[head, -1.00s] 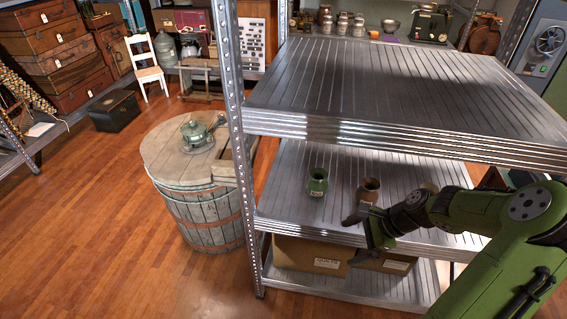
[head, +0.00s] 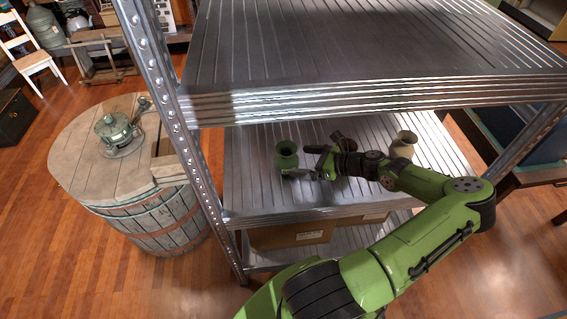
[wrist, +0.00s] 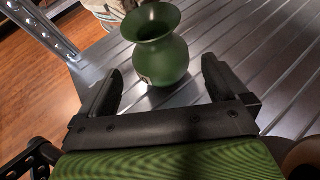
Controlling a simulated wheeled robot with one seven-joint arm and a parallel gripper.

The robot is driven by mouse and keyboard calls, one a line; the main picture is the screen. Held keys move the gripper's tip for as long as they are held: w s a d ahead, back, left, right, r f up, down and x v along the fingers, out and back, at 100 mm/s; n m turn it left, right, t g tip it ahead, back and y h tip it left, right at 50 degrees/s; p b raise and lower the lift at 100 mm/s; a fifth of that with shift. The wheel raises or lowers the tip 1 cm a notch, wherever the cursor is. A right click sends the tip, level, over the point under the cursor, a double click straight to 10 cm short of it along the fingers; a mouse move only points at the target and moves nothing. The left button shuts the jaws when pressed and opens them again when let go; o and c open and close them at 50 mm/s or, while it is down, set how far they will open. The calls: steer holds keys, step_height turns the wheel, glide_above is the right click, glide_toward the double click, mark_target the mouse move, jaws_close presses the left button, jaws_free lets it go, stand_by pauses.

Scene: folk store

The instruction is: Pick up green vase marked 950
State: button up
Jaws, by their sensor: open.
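The green vase (head: 286,155) stands upright on the middle metal shelf, towards its left side. In the wrist view the green vase (wrist: 160,58) has a flared mouth, a narrow neck and a round belly, with a small pale mark low on its left side that I cannot read. My gripper (head: 302,161) is open just right of the vase in the head view. In the wrist view its two fingers point at the vase, which stands ahead of and between them, apart from both as far as I can see.
A tan vase (head: 404,145) stands on the same shelf to the right, beyond my arm. The upper shelf (head: 330,50) hangs above. A metal post (head: 170,115) stands at the left. A cardboard box (head: 290,236) sits below. A wooden barrel (head: 160,232) stands left of the rack.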

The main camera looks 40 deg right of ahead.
mark_target(284, 162)
step_height(284, 162, down, 2)
steer(key=shift+w+f, duration=0.1)
steer(key=shift+w, duration=0.05)
steer(key=b+x, duration=0.2)
steer(key=x, duration=0.5)
steer(key=shift+w, duration=0.15)
steer(key=shift+r, duration=0.25)
steer(key=c, duration=0.9)
steer(key=shift+c, duration=0.4)
steer(key=shift+r, duration=0.1)
